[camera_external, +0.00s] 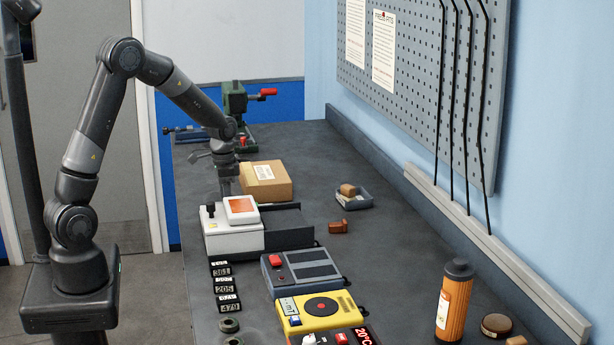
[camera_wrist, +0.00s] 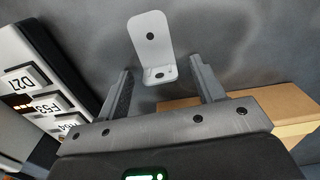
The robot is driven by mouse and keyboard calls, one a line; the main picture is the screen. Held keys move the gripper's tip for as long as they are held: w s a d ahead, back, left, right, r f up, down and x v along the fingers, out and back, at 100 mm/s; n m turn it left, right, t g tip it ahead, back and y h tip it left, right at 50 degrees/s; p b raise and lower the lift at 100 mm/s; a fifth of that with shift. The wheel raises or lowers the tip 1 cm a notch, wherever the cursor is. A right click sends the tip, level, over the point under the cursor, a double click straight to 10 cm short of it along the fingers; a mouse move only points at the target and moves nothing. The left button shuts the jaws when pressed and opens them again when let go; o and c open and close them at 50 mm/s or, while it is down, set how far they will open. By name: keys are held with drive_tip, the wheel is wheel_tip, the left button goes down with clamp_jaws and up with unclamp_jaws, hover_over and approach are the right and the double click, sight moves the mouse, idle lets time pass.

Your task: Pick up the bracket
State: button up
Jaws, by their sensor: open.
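The bracket (camera_wrist: 152,38) is a light grey L-shaped piece with holes, lying on the dark bench in the wrist view. My gripper (camera_wrist: 160,68) is open, with one finger left and one right of the bracket's near, bent end. The bracket's longer plate reaches out past the fingertips. I cannot tell the height gap between the fingers and the bracket. In the external view my gripper (camera_external: 228,186) points down between the cardboard box and the white device; the bracket cannot be made out there.
A cardboard box (camera_external: 266,182) stands close beside my gripper. A white device with an orange screen (camera_external: 234,238) stands nearer the camera. A grey tray (camera_external: 354,200) and a small brown piece (camera_external: 338,227) lie to the right. A green machine (camera_external: 236,102) stands at the back.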

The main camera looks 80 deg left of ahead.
drive_tip(key=shift+f, duration=0.15)
drive_tip(key=c, duration=1.1)
